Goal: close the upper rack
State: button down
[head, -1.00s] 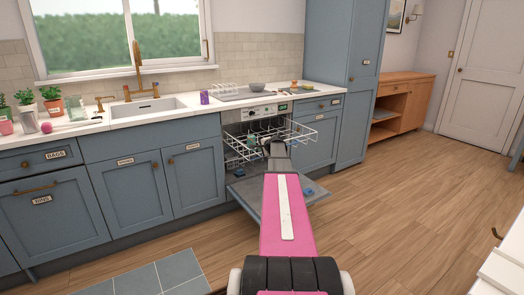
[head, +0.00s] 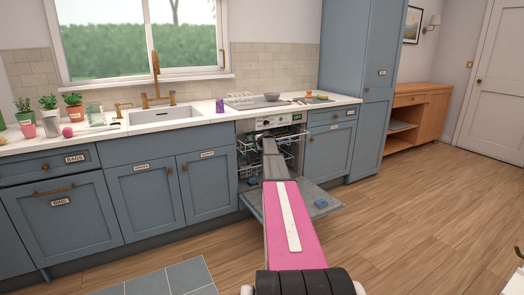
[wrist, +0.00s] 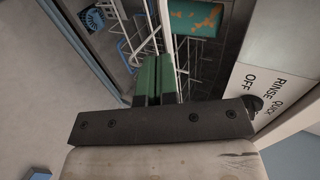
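The dishwasher (head: 274,121) stands open below the counter, its door (head: 315,196) folded down. The upper rack (head: 290,138), of white wire, sits mostly inside the opening just under the control panel. My arm covers its middle, so I cannot tell if it is fully in. My gripper (wrist: 155,82) shows in the wrist view as two green fingers side by side, shut, with nothing seen between them. They point into the dishwasher among rack wires; contact with the rack is not clear. In the head view the fingers are hidden by my arm.
A teal and orange item (wrist: 195,20) shows inside the dishwasher in the wrist view. Cabinets flank the opening. The wooden floor (head: 420,210) to the right is clear.

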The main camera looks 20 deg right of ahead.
jog(key=w, duration=0.9)
jog(key=shift+w+a, duration=0.1)
jog(key=shift+a, duration=0.25)
